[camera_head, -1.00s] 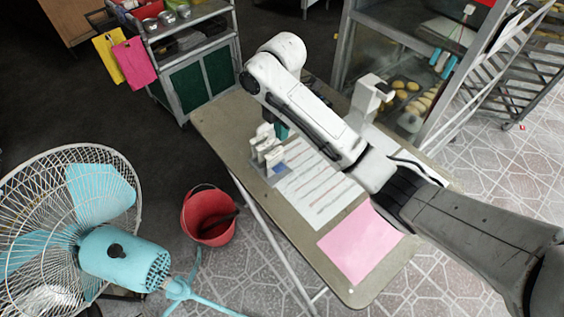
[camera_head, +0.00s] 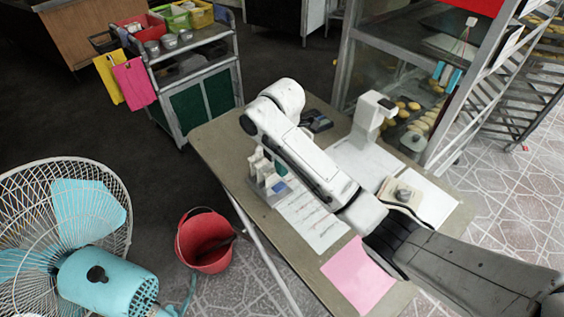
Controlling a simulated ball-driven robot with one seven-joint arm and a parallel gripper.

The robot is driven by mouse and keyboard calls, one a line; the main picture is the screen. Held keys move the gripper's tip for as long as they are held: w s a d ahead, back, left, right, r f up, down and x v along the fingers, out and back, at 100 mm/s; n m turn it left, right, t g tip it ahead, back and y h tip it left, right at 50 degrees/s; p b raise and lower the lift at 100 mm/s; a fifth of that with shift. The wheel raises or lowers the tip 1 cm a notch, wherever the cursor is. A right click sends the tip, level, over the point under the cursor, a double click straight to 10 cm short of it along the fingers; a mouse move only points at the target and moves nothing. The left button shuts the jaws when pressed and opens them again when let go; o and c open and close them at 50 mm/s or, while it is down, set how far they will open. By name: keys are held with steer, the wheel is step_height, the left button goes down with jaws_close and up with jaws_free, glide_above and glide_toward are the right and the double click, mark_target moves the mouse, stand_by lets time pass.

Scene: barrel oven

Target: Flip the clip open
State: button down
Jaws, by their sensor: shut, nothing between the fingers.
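I cannot make out the clip for certain. A small pale block (camera_head: 403,196) with dark edges sits on the papers at the right of the table, beside my arm. My white and dark arm reaches from the lower right across the table (camera_head: 225,140).
A white stand-like device (camera_head: 369,114) stands at the back of the table. A printed sheet (camera_head: 312,217) and a pink sheet (camera_head: 358,275) lie in front. A red bucket (camera_head: 205,242) and a blue fan (camera_head: 108,280) stand left; a glass-sided cabinet (camera_head: 385,80) stands behind.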

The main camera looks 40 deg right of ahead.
mark_target(283, 189)
steer(key=shift+f, duration=3)
steer(key=shift+s, duration=0.1)
steer(key=shift+s+t, duration=0.15)
steer(key=shift+t, duration=0.55)
steer(key=shift+s+f+t+p, duration=0.15)
steer(key=shift+s+t+p, duration=0.1)
steer(key=shift+t+p, duration=0.25)
steer(key=shift+s+f, duration=0.1)
steer(key=shift+s, duration=0.1)
steer(key=shift+s+f, duration=0.15)
steer(key=shift+s+d+f+t, duration=0.1)
steer(key=shift+s+f+t, duration=0.35)
steer(key=shift+t, duration=0.55)
steer(key=shift+r, duration=0.15)
steer(key=shift+w, duration=0.1)
